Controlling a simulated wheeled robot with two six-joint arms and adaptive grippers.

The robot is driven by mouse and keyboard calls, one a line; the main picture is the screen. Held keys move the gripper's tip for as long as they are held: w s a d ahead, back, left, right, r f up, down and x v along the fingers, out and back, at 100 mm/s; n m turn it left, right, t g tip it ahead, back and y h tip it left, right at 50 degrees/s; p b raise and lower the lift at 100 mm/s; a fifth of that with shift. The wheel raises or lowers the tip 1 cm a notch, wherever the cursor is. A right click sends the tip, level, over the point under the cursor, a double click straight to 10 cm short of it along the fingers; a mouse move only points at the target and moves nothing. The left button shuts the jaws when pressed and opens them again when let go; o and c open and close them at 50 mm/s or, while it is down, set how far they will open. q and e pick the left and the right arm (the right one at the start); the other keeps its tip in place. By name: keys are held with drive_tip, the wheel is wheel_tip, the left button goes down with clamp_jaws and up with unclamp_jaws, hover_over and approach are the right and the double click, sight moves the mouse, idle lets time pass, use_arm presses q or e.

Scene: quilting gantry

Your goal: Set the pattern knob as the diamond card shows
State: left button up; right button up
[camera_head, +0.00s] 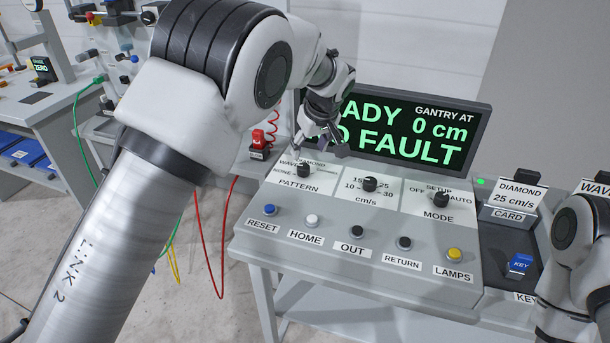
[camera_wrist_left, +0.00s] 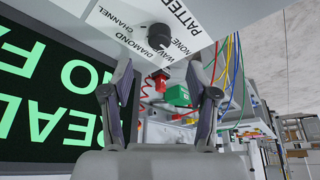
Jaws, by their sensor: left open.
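The black pattern knob (camera_head: 303,170) sits on the panel's left white plate, with the labels NONE, WAVE and DIAMOND legible around it. It also shows in the left wrist view (camera_wrist_left: 159,37), where CHANNEL can be read too. I cannot tell which label its pointer faces. My left gripper (camera_head: 319,148) is open and empty, just behind and above the knob; in the left wrist view its fingers (camera_wrist_left: 161,72) are apart, with the knob beyond their tips, not held. The diamond card (camera_head: 518,194) reads DIAMOND 25 cm/s and stands in a holder at right. My right gripper is out of view.
The cm/s knob (camera_head: 370,184) and mode knob (camera_head: 440,199) stand right of the pattern knob. Several push buttons line the panel's front. The display (camera_head: 420,130) rises behind, close to my left gripper. A blue key (camera_head: 519,265) lies at right, near my right arm.

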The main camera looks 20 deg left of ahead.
sight(303, 167)
use_arm(q)
drive_tip(key=p+x, duration=0.1)
drive_tip(key=x, duration=0.6)
drive_tip(key=shift+f+p, duration=0.25)
drive_tip(key=shift+p, duration=0.1)
drive_tip(key=shift+w+a+f, duration=0.1)
drive_tip(key=shift+w+f, duration=0.1)
drive_tip(key=shift+f, duration=0.1)
drive_tip(key=shift+s+r, duration=0.1)
drive_tip(key=shift+c, duration=1.4)
clamp_jaws()
